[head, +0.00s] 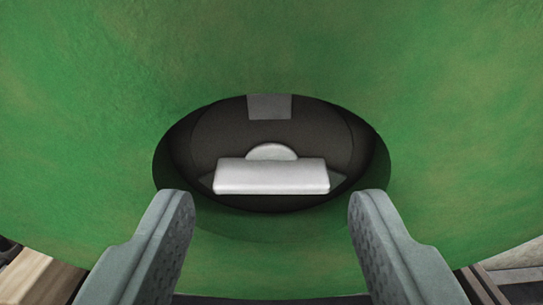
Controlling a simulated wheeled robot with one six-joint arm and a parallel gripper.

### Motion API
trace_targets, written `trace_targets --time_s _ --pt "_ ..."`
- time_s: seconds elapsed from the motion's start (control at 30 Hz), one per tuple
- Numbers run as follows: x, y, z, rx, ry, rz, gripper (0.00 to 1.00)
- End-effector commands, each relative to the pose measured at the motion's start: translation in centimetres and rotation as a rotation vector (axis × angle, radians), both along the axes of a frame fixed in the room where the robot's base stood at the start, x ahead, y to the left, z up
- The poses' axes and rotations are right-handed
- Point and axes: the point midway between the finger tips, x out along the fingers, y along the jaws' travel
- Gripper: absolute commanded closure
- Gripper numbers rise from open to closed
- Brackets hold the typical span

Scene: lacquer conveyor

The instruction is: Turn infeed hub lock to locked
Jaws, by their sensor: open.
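The hub lock (272,177) is a pale grey bar on a small round boss, lying horizontally across a dark round recess (205,140) in a green curved surface. My gripper (271,215) is open, with one grey finger on each side of the picture's lower half. The fingertips are left and right of the bar in the picture and show gaps to it. Nothing is between the fingers' pads. Whether the tips reach the bar's depth I cannot tell.
The green curved surface (90,100) fills most of the view around the recess. A dark grey square mark (269,107) is at the recess's top. A wooden piece (40,280) shows at the lower left, and a pale grey surface at the lower right.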

Motion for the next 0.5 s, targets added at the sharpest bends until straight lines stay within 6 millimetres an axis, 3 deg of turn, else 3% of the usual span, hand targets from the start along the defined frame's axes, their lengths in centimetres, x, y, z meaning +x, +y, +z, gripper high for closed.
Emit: trace_targets --time_s 0.2,0.5 --pt "1.5 0.0 0.0 0.000 0.000 0.000 0.47" --pt "1.7 0.0 0.0 0.000 -0.001 0.000 0.47"
